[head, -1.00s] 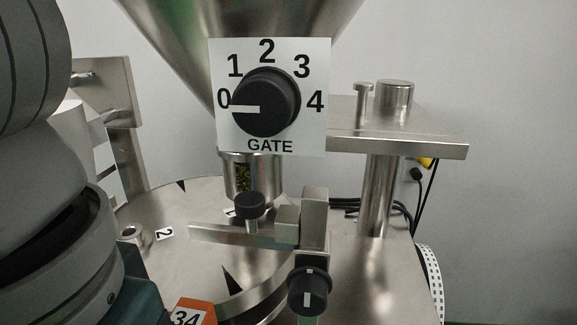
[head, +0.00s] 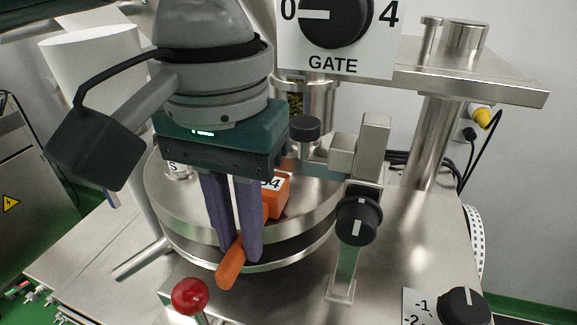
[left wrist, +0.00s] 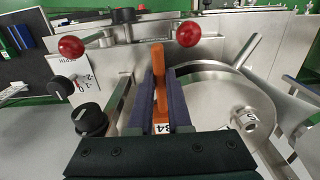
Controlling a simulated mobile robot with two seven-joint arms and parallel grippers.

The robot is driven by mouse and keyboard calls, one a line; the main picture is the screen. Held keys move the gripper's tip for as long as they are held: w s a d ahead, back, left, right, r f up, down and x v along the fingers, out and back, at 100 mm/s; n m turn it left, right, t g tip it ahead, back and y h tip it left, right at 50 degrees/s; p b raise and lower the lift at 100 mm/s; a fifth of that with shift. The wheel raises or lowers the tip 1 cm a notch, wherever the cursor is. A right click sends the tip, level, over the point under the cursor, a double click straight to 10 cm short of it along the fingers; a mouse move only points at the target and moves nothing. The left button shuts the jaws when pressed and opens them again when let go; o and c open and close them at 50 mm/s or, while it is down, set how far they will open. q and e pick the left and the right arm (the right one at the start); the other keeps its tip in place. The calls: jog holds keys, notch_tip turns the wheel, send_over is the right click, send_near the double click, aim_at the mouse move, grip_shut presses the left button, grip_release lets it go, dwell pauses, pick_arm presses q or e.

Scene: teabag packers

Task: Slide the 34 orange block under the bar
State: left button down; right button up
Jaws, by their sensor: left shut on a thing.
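The orange block marked 34 (head: 277,193) sits at the near part of the round steel plate, partly hidden behind my left gripper. Its orange handle (head: 230,272) sticks out towards me, past the plate's edge. My left gripper (head: 239,253) comes from above, its two purple fingers shut on the handle. In the left wrist view the handle (left wrist: 158,64) stands between the fingers and the label 34 shows near the palm. The steel bar (head: 316,149) is behind and right of the block; my gripper hides part of it. My right gripper is not in view.
A black knob (head: 358,221) on the clamp post is close to the right of the block. A red ball (head: 190,295) stands at the front. The GATE dial (head: 335,15) is above. The round plate (head: 312,205) is bare right of the block.

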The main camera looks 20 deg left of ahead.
pick_arm(q)
jog(key=shift+w, duration=0.35)
jog(key=c, duration=0.8)
grip_release()
